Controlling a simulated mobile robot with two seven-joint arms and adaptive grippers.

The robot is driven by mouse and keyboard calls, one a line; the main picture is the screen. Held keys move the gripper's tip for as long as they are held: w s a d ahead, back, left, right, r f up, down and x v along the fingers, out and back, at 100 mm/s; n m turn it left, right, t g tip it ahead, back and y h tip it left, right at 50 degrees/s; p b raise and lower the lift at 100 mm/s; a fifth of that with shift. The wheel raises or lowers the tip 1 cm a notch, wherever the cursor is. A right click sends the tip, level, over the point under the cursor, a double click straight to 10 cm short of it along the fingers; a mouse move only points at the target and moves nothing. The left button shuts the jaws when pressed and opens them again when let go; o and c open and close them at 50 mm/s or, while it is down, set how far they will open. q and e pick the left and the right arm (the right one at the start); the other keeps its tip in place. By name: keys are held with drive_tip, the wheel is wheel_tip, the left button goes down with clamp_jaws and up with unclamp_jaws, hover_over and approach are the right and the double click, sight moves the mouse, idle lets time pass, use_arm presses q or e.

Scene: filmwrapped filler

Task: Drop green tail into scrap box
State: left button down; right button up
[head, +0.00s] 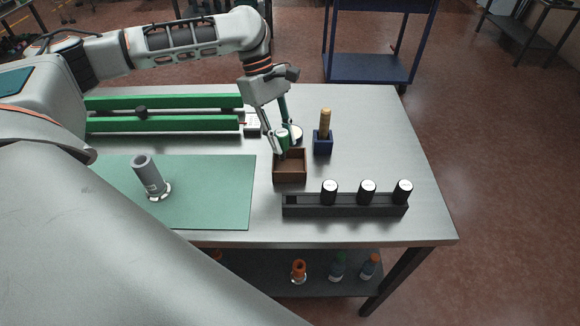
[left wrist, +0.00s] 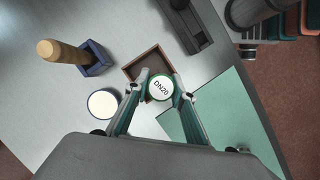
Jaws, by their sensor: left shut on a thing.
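The green tail (head: 283,138) is a short green cylinder; in the left wrist view its white end face (left wrist: 160,89) reads DN20 inside a green rim. My left gripper (head: 285,146) is shut on it, with a finger on either side. The scrap box (head: 290,178) appears to be the small open brown box on the table. The tail is over the box's back part in the head view and overlaps the box's lower rim (left wrist: 135,67) in the left wrist view. The exact height above the box is hard to tell. My right gripper is not in view.
A blue holder (head: 323,146) with a wooden-handled tool stands right of the box. A white-topped round thing (left wrist: 103,103) is near the fingers. A black rack (head: 345,208) with three black cylinders is in front. A grey fitting (head: 150,177) stands on the green mat (head: 225,200).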

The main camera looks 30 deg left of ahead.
use_arm(q)
drive_tip(key=c, duration=1.6)
unclamp_jaws()
drive_tip(key=shift+c, duration=0.2)
drive_tip(key=v, duration=1.2)
